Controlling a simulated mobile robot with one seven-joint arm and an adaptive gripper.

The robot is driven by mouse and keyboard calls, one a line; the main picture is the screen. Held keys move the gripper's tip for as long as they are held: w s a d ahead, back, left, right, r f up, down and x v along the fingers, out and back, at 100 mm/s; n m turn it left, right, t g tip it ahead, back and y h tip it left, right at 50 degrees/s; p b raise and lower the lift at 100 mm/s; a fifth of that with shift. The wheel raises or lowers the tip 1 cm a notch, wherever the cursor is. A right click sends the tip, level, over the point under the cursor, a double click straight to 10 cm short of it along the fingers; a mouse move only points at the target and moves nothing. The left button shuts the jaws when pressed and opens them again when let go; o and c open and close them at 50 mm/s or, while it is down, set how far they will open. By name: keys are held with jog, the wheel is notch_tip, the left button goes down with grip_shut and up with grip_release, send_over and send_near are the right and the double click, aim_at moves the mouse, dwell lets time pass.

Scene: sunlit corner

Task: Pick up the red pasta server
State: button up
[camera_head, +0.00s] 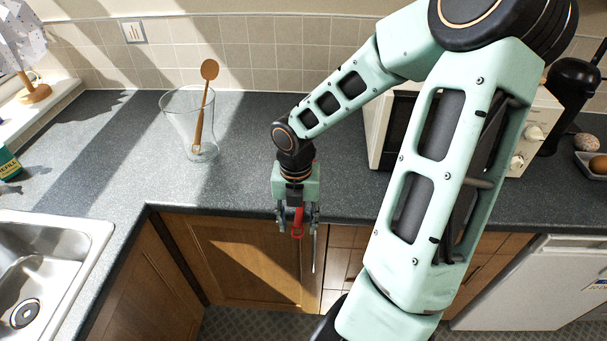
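The red pasta server (297,226) shows only as a short red piece between the fingers of my gripper (297,217), seen nearly end-on. Most of its shape is hidden or too small to make out. My gripper points downward, just in front of the counter's front edge and above the wooden cabinet fronts. The red piece has no surface under it there, and my gripper appears shut on it. The exact finger contact is hard to see.
A clear glass vase (177,113) with a wooden spoon (204,105) stands on the grey counter (110,130). A white microwave (540,120) is partly behind my arm. A steel sink (60,228) is at lower left. Counter around the vase is clear.

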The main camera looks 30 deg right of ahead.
grip_shut()
jog(key=shift+d+r+p, duration=0.1)
jog(key=shift+r+p, duration=0.2)
jog(key=shift+r, duration=0.35)
jog(key=s+a+r+p, duration=0.6)
jog(key=s+a+r, duration=0.1)
jog(key=a+r, duration=0.4)
jog(key=shift+s+a+r+p, duration=0.35)
jog(key=shift+a+p, duration=0.05)
